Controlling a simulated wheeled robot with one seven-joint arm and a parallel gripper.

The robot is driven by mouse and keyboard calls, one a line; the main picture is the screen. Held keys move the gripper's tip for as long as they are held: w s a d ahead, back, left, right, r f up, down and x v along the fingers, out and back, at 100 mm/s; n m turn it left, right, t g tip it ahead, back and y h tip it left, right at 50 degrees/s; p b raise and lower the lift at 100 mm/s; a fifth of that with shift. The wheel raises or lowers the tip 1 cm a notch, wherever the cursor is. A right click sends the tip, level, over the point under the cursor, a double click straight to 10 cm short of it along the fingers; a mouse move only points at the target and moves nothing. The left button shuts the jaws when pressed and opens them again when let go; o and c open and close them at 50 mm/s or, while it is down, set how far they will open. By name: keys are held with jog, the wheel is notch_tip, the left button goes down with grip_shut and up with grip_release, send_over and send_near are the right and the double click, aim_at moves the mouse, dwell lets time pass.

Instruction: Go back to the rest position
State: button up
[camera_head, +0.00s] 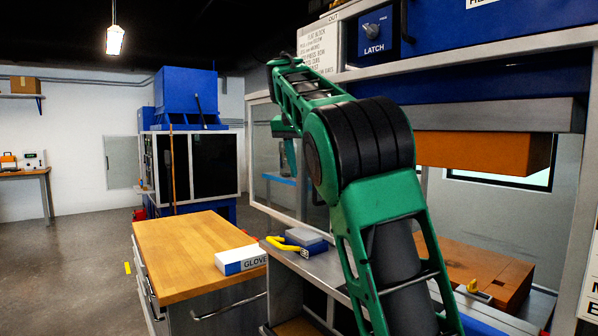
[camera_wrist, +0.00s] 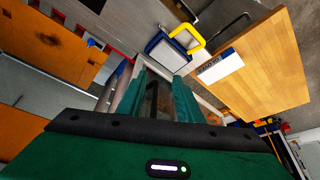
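My gripper (camera_head: 290,160) hangs from the end of my raised green arm in the head view, in front of the framed clear panel at the left of the machine. It points down, clear of the bench. In the wrist view my gripper (camera_wrist: 160,78) shows two green fingers set apart, with a gap between them. I see nothing held in the gap. The arm's elbow stands high in front of the machine and hides part of it.
A wooden-topped cabinet (camera_head: 185,250) bears a glove box (camera_head: 241,260). An orange block (camera_head: 480,151) hangs inside the machine. Open floor (camera_head: 70,270) lies left.

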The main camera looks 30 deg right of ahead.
dwell(0.4)
jog(key=s+f+n+y, duration=0.1)
jog(key=s+f+n, duration=0.35)
jog(key=f, duration=0.75)
jog(key=s+a+f+n+t+y, duration=0.1)
jog(key=s+a+f+n, duration=0.2)
jog(key=s+a+f, duration=0.6)
jog(key=s+a+f+n+t+y, duration=0.1)
jog(key=s+a+f+n, duration=0.2)
jog(key=s+a+f, duration=0.6)
jog(key=s+d+f+m+g, duration=0.2)
jog(key=s+d+m, duration=0.1)
jog(key=s+d, duration=0.4)
jog(key=s+d+f+m+g, duration=0.2)
jog(key=s+d+m, duration=0.2)
jog(key=s, duration=0.9)
jog(key=d, duration=0.3)
jog(key=shift+d+g+y, duration=0.3)
jog(key=shift+g, duration=0.1)
jog(key=shift+w, duration=0.1)
